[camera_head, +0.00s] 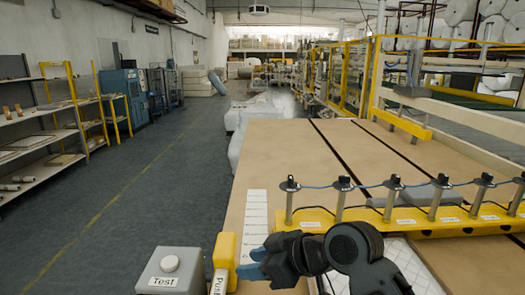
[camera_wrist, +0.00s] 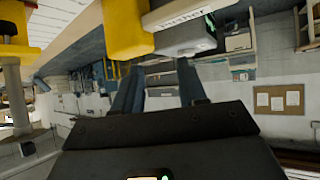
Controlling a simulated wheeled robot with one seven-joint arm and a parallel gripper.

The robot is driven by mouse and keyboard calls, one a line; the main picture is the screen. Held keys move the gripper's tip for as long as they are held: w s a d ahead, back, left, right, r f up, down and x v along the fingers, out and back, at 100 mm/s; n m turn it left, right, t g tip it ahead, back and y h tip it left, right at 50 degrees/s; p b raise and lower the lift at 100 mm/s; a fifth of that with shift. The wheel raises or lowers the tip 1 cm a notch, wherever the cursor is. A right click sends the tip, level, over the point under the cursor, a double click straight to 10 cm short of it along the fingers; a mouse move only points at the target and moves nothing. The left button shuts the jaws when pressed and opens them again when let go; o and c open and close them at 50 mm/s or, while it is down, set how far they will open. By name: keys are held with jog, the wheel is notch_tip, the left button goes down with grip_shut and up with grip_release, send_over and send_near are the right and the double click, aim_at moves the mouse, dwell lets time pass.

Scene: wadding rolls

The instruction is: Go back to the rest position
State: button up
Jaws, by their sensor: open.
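My gripper (camera_head: 251,263) is at the lower middle of the head view, with its blue fingers pointing left. The fingers are apart with nothing between them. In the wrist view my gripper (camera_wrist: 157,88) shows two dark blue fingers with a wide gap. Just left of the fingertips in the head view stands a yellow block (camera_head: 224,262) with a partly hidden label. Left of it is a grey box (camera_head: 160,264) with a round button and a "Test" label. The wrist view shows the yellow block (camera_wrist: 125,30) and the grey box (camera_wrist: 187,42) at the top. I cannot tell whether the fingers touch the block.
A brown table (camera_head: 270,150) fills the right side. A yellow rail (camera_head: 400,222) with several metal posts and a cable crosses it beside my arm. Shelves (camera_head: 35,140) line the left wall. The grey floor (camera_head: 130,200) between is clear.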

jog(key=s+d+f+m+t+h, duration=0.2)
jog(key=s+d+f+m+t, duration=0.15)
jog(key=s, duration=0.45)
jog(key=s+d+f+m+t+h, duration=0.1)
jog(key=s+d+f+m+t, duration=0.15)
jog(key=s+f+m, duration=0.35)
jog(key=s+d+f+m+t+h, duration=0.2)
jog(key=s+d+m, duration=0.1)
jog(key=s, duration=0.6)
jog(key=s+d+r+h, duration=0.1)
jog(key=s+d+r, duration=0.2)
jog(key=s, duration=0.4)
jog(key=s+d+r+h, duration=0.2)
jog(key=s+d+r, duration=0.1)
jog(key=s+d, duration=0.3)
jog(key=s+d+r+t+h, duration=0.1)
jog(key=s+d+r, duration=0.2)
jog(key=s+d, duration=0.2)
jog(key=s, duration=0.3)
jog(key=shift+s+h+b, duration=0.25)
jog(key=shift+h+b, duration=0.05)
jog(key=shift+w, duration=0.1)
